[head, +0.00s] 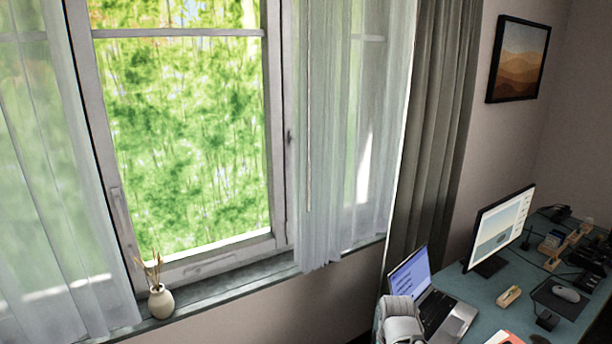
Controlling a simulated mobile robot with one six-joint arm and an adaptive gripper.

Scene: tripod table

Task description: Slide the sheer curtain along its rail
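The sheer curtain hangs in two white, see-through panels in front of the window. The left panel (50,200) covers the left part of the window and hangs down past the sill. The right panel (335,130) hangs in gathered folds over the right part, its hem near the sill. A wide bare stretch of window (185,130) shows between them. The rail is above the top of the picture and out of sight.
A white vase with dried stems (161,301) stands on the windowsill (232,287) near the left panel. A thick grey curtain (436,130) hangs right of the sheer. A desk (490,291) with a laptop (411,274), monitor (499,229) and small items fills the lower right.

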